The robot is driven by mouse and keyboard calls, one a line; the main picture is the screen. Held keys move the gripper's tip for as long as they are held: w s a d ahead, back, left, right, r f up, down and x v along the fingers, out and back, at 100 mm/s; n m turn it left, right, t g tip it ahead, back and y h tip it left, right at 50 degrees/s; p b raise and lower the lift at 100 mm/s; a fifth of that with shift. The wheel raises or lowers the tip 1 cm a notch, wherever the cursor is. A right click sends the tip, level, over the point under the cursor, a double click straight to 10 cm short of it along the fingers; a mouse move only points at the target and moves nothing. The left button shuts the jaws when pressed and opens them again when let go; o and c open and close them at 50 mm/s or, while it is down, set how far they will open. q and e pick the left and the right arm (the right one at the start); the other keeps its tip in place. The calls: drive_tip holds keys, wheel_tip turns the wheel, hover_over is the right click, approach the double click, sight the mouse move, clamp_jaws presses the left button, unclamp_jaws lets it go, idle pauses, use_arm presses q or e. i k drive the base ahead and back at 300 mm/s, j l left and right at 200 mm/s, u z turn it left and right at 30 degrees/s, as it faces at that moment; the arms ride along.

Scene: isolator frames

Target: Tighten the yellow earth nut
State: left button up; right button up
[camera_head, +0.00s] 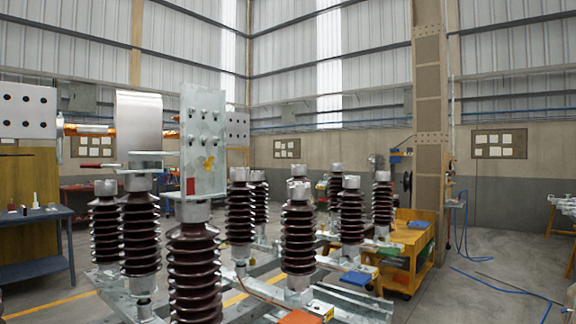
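A small yellow part (209,162), which looks like the yellow earth nut, sits low on the face of an upright grey metal plate (204,185). Several bolts stick out of the plate above it. The plate stands on top of a brown ribbed insulator (194,270) in the near foreground. A red patch (190,186) shows at the plate's lower left edge. The yellow part is too small to tell its thread or how tightly it sits. Neither of my grippers is in view.
Several more brown insulators, such as one behind to the right (298,235), stand on a galvanised frame. A yellow cart (408,245) stands behind them beside a tall column (430,130). A blue workbench (35,215) is at left. Blue hose lies on open floor at right.

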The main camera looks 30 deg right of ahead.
sight(208, 164)
drive_tip(key=z, duration=0.4)
drive_tip(key=u, duration=0.55)
drive_tip(key=i+l+u, duration=0.15)
drive_tip(key=l+u, duration=0.15)
drive_tip(key=i+l+u, duration=0.1)
drive_tip(key=l+u, duration=0.55)
drive_tip(key=l, duration=0.2)
drive_tip(key=i, duration=0.05)
